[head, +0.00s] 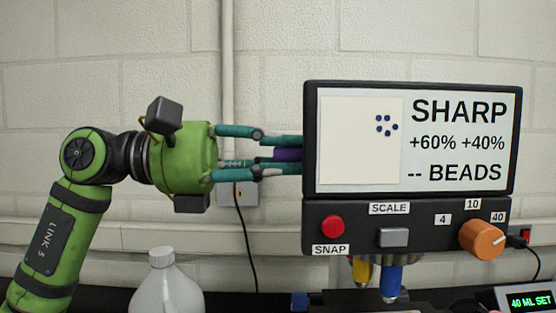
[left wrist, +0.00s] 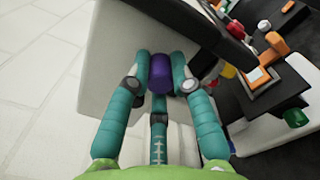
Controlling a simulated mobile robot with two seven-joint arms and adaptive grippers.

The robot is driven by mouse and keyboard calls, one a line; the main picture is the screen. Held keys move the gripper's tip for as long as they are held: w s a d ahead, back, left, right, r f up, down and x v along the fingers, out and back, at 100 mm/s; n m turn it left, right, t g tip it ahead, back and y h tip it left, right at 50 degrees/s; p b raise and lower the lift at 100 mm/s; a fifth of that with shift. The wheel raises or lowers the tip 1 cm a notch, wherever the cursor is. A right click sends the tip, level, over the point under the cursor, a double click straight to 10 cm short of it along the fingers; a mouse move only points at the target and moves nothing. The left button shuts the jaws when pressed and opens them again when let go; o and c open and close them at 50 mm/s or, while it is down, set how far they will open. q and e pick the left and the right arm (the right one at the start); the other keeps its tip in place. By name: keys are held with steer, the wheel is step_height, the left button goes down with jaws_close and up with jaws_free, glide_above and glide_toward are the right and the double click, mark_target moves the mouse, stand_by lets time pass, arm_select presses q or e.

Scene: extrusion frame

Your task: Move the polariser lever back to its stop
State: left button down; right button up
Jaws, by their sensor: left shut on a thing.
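A purple knob (head: 287,155), which I take to be the polariser lever, shows at the left side of the display unit (head: 309,150). My left gripper (head: 292,148) comes in from the left, with its teal fingers closed around the knob. In the left wrist view the same purple knob (left wrist: 160,72) sits between the fingers of my left gripper (left wrist: 161,66). The lever's far end and any stop are hidden. The screen (head: 460,145) reads SHARP, +60% +40%, -- BEADS, beside a pale picture with several dark blue dots. My right gripper is in neither view.
Below the screen are a red SNAP button (head: 332,226), a grey SCALE button (head: 394,237) and an orange dial (head: 481,239). Blue (head: 391,279) and yellow parts hang underneath. A white bottle (head: 166,287) stands below my left arm. A 40 ML SET readout (head: 530,301) is at lower right.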

arm_select(q)
steer(key=shift+f, duration=0.15)
stand_by(0.3)
steer(key=c, duration=1.1)
jaws_free()
step_height(320, 180, up, 10)
steer(key=shift+r, duration=0.1)
